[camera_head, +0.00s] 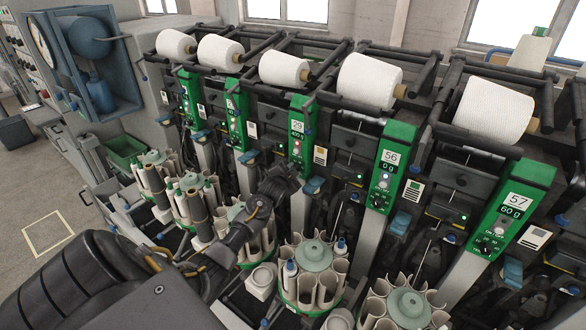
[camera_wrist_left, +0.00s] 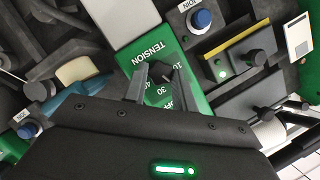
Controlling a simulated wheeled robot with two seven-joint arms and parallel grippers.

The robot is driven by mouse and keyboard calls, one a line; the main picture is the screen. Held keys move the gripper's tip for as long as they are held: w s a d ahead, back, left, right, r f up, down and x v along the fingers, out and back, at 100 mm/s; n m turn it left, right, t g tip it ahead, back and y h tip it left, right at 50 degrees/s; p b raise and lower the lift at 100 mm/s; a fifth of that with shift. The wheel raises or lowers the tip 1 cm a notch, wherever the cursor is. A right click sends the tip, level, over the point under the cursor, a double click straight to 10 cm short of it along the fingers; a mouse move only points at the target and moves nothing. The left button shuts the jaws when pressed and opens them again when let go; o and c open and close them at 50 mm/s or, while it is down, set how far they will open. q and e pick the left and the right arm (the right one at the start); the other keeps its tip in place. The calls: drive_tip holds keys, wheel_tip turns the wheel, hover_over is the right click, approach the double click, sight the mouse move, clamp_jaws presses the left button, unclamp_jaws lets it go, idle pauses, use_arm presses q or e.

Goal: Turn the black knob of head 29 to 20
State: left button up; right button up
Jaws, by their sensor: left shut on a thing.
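Head 29 (camera_head: 297,128) is the green panel in the middle of the row in the head view, with a white 29 label, a small display and a lit button. My left gripper (camera_head: 290,172) reaches its lower end and hides the knob there. In the left wrist view, the green panel (camera_wrist_left: 190,95) shows the word TENSION and a scale with 10, 30 and 40 readable. The black knob (camera_wrist_left: 160,71) sits between the fingertips of my left gripper (camera_wrist_left: 158,76), which is shut on it. The fingers cover part of the scale, and the knob's pointer cannot be made out. My right gripper is not in view.
Green panels of head 56 (camera_head: 388,165) and head 57 (camera_head: 510,210) stand to the right. White yarn cones (camera_head: 285,69) lie above the heads. Round bobbin magazines (camera_head: 313,258) stand below, close to my arm. A blue button (camera_wrist_left: 201,19) is near the panel.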

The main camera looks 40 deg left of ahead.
use_arm(q)
drive_tip(key=shift+n, duration=0.3)
idle(0.4)
drive_tip(key=o, duration=1)
drive_tip(key=b+v, duration=0.2)
drive_tip(key=v, duration=0.8)
drive_tip(key=shift+s+r, duration=0.2)
drive_tip(key=shift+s, duration=0.2)
